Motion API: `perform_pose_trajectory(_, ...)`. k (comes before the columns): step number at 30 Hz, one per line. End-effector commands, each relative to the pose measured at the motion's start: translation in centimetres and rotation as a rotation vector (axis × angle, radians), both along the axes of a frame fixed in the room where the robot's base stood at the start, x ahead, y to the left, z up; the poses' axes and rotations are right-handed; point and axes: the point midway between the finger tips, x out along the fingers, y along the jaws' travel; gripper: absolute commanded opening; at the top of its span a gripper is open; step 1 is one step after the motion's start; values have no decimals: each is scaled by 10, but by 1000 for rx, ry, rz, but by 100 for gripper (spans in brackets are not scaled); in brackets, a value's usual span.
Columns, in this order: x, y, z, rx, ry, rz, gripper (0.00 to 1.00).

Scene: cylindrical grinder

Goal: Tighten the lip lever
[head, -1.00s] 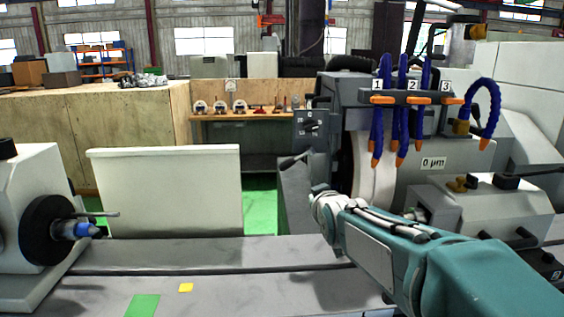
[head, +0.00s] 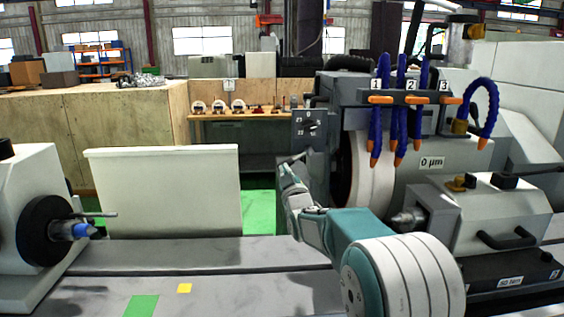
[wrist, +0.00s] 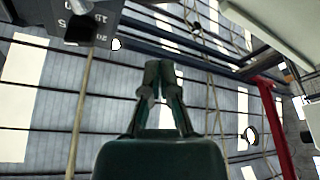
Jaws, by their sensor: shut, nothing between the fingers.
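My gripper (head: 286,172) is in the middle of the head view, pointing up, in front of the grinding wheel's left side. In the wrist view its fingers (wrist: 160,68) are closed together and empty. I cannot tell for certain which lever is the lip lever; another thin lever (head: 100,214) sticks out by the left workhead spindle.
A dark dial box (head: 311,128) is above my gripper; a numbered dark box (wrist: 92,25) shows at the wrist view's upper left. The grinding wheel (head: 371,185) stands to the right, the tailstock (head: 490,210) further right. The table (head: 230,285) is mostly clear.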

Motion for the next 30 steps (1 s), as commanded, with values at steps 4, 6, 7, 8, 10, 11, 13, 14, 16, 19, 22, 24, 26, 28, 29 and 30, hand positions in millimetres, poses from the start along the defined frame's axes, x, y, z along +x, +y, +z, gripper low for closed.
perform_pose_trajectory(4, 4, 3, -2, -7, -28, 4, 0)
perform_pose_trajectory(6, 4, 3, -2, -7, -31, 4, 0)
perform_pose_trajectory(7, 4, 3, -2, -7, -31, 4, 0)
perform_pose_trajectory(8, 4, 3, -2, -7, -31, 4, 0)
perform_pose_trajectory(10, 4, 3, -2, -6, -30, 4, 0)
perform_pose_trajectory(11, 4, 3, -2, -7, -30, 5, 0)
perform_pose_trajectory(13, 4, 3, -2, -7, -30, 5, 0)
perform_pose_trajectory(14, 5, 3, -2, -7, -30, 5, 0)
perform_pose_trajectory(16, 7, 3, -1, -7, -30, 5, 0)
perform_pose_trajectory(19, 14, 5, 1, -6, -31, 4, 0)
perform_pose_trajectory(22, 26, 7, 5, -6, -31, 4, 0)
perform_pose_trajectory(24, 35, 9, 7, -6, -30, 5, 0)
perform_pose_trajectory(26, 42, 10, 10, -6, -30, 5, 0)
perform_pose_trajectory(28, 50, 12, 13, -6, -30, 5, 0)
perform_pose_trajectory(29, 53, 12, 14, -6, -30, 5, 0)
perform_pose_trajectory(30, 58, 13, 15, -6, -30, 5, 0)
